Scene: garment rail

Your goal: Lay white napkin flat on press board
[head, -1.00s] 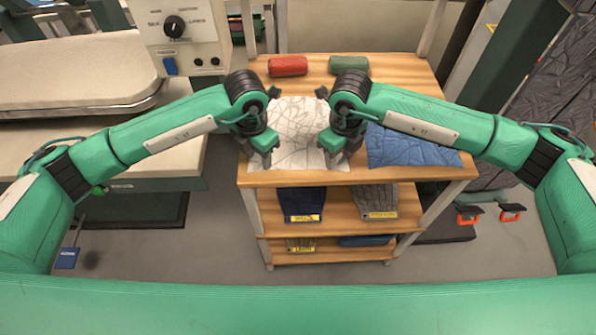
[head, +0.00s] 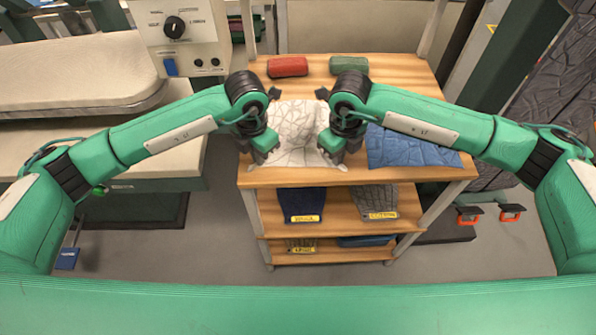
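The white napkin (head: 298,130) with a crackled grey pattern is on the wooden shelf top, its middle bulging between my grippers and its front edge near the shelf's front edge. My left gripper (head: 263,156) is at its front left side and appears shut on the cloth. My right gripper (head: 337,155) is at its front right side and also appears shut on the cloth. The fingertips are small and partly hidden by the wrists. The press board (head: 75,70), a long beige padded board, is at the far left, bare where visible.
A blue cloth (head: 410,148) lies right of the napkin. Red (head: 288,67) and green (head: 348,66) rolled cloths lie at the back. A control box with a dial (head: 180,36) stands between board and shelf. Labelled folded cloths (head: 300,203) fill the lower shelves.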

